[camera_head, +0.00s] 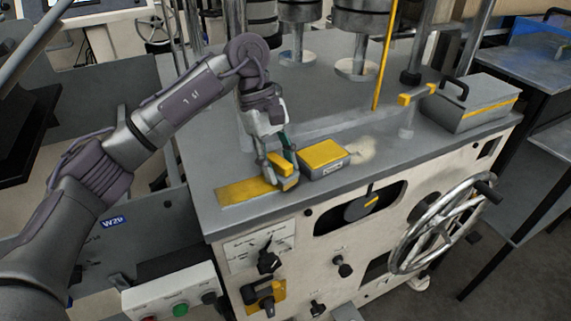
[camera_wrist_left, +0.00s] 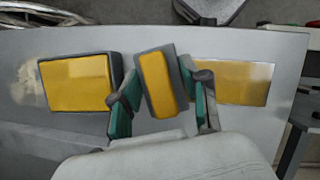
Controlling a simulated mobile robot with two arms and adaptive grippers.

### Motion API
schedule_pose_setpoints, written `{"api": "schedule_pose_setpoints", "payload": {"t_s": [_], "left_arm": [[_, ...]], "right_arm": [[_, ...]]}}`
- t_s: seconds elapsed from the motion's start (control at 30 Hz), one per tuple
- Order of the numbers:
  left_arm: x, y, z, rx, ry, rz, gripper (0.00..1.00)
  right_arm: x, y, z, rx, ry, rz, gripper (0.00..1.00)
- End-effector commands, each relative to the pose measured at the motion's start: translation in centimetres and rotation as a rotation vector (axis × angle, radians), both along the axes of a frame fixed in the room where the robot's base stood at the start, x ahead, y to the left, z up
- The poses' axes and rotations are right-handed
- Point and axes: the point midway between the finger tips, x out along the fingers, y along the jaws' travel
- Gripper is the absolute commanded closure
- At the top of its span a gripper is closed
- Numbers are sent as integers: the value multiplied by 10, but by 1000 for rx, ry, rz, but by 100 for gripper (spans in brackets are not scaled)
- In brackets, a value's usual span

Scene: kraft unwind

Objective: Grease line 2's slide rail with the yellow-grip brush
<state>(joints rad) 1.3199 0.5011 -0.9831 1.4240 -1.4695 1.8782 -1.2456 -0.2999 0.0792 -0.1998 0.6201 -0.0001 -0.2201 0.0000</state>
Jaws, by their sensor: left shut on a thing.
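My left gripper (camera_head: 280,166) is shut on a small block with a yellow top and dark grey sides, which looks like the yellow-grip brush (camera_head: 288,183). In the left wrist view the brush (camera_wrist_left: 160,84) sits slightly tilted between the two green-padded fingers (camera_wrist_left: 163,105). A flat yellow strip (camera_head: 240,190) lies on the grey machine top beside it, perhaps part of the slide rail; I cannot tell whether the brush touches it. The strip also shows in the wrist view (camera_wrist_left: 240,84). My right gripper is not in view.
A yellow-topped box with a label (camera_head: 325,155) stands close right of the brush, with a pale smear (camera_head: 362,149) beyond it. A grey case with a handle (camera_head: 472,104), a yellow upright rod (camera_head: 385,55) and metal columns stand farther back. A handwheel (camera_head: 445,228) is on the front.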

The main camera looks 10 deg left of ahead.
Motion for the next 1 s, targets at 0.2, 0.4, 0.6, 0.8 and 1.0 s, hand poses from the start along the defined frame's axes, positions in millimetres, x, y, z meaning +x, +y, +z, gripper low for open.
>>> {"api": "schedule_pose_setpoints", "payload": {"t_s": [0.2, 0.4, 0.6, 0.8, 1.0], "left_arm": [[-11, 15, -5, 5, 4, 0, 83], [-15, 21, -5, 7, 7, 0, 83], [-25, 34, -6, 8, 7, 1, 83], [-34, 45, -4, 7, 7, 0, 83], [-37, 49, -3, 7, 7, -1, 83]], "right_arm": [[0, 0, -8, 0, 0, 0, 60], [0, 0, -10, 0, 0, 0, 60], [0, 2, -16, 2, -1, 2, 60], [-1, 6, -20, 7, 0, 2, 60], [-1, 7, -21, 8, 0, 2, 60]]}}
